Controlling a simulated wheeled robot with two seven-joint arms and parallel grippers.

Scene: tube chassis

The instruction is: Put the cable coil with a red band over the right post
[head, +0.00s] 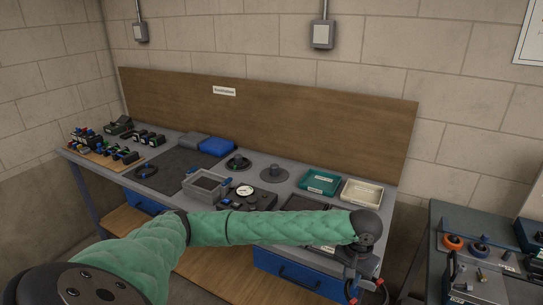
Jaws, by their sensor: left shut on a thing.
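My left gripper (366,273) hangs at the end of the green-sleeved arm, past the front right corner of the bench. It is shut on a dark looped thing with small red marks, which looks like the cable coil with a red band (353,296); it is small and partly hidden by the gripper. The right post (275,169) stands upright on a round grey base at the back of the bench, with nothing visible around it. The left post (238,156) stands beside it, with a dark ring around its foot. My right gripper is not in view.
Another dark coil (145,171) lies on the dark mat (177,165). A grey bin (204,187), a dial device (245,192), a teal tray (320,182) and a cream tray (362,192) surround the posts. A second table (431,240) stands at right.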

